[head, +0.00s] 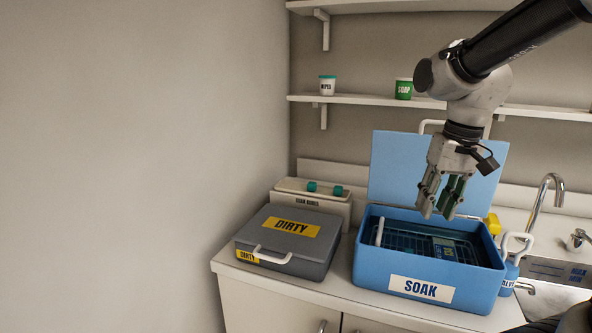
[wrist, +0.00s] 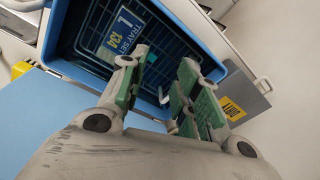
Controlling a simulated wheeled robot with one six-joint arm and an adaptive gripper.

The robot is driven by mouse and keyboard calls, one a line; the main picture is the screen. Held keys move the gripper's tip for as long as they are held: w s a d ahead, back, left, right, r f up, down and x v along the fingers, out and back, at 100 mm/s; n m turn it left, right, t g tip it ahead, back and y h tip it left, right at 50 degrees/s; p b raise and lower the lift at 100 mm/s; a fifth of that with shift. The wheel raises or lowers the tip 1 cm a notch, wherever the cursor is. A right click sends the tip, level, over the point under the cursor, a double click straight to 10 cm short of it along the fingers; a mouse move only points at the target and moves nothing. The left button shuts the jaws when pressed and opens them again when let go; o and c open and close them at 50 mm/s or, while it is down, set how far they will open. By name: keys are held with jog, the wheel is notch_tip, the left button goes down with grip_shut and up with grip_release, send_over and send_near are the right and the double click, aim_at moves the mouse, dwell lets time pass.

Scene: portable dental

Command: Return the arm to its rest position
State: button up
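My gripper (head: 440,198) hangs from my arm above the blue SOAK box (head: 470,287), fingers pointing down. Its green-padded fingers are apart with nothing between them, as the wrist view (wrist: 160,85) also shows. The box's blue lid (head: 395,165) stands open at the back. Inside the box lies a dark wire tray with a blue and yellow label (head: 444,249), which reads TRAY SET in the wrist view (wrist: 121,32). The gripper is apart from the tray and the box rim.
A closed grey DIRTY case (head: 325,250) stands left of the box. A white-handled valve (head: 510,270), a faucet (head: 542,205) and a sink are on the right. Shelves (head: 370,100) with WIPES and SOAP tubs run behind my arm.

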jog(key=s+d+r+t, duration=0.1)
jog(key=s+d, duration=0.2)
jog(key=s, duration=0.3)
jog(key=s+d+t+h, duration=0.1)
jog(key=s+d+t, duration=0.1)
jog(key=s+d, duration=0.2)
jog(key=shift+s+r, duration=0.4)
jog(key=shift+s, duration=0.65)
